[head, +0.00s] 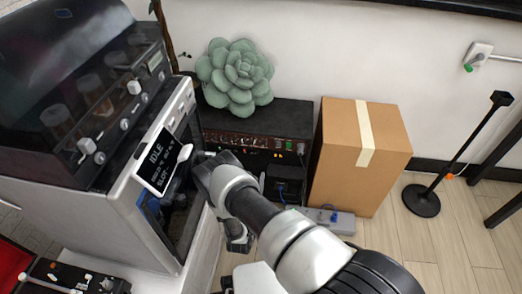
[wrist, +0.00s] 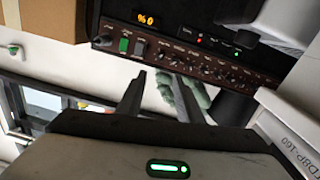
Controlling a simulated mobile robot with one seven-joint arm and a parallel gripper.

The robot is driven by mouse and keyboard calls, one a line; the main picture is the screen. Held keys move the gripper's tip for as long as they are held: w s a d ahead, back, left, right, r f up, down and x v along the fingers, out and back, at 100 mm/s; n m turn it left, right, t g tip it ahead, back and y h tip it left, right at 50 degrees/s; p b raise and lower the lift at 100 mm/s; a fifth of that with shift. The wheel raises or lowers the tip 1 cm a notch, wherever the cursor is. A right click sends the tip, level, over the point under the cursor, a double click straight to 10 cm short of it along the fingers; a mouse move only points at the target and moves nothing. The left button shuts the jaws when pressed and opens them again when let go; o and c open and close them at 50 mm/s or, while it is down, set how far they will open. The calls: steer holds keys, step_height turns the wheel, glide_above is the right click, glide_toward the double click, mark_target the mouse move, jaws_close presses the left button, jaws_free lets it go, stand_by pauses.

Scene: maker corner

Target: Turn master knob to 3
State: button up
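A black amplifier-like unit (head: 290,118) with a brown front panel stands against the wall, right of a large machine. In the wrist view its panel (wrist: 190,58) appears tilted, with a row of small dark knobs, a green-lit switch (wrist: 124,44) and an orange readout (wrist: 146,18). The knob labels are too small to read, so I cannot tell which knob is the master. My gripper (wrist: 162,88) is open and empty, its two fingers apart in front of the panel, touching no knob that I can see. In the head view my arm hides part of the panel.
A green succulent (head: 236,75) sits on the unit. A cardboard box (head: 335,165), a power strip (head: 340,222) and a black stand (head: 421,200) are at right.

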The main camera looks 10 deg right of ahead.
mark_target(264, 145)
steer(key=b+x, duration=0.3)
steer(key=x, duration=1.3)
steer(key=shift+b, duration=0.35)
jaws_close()
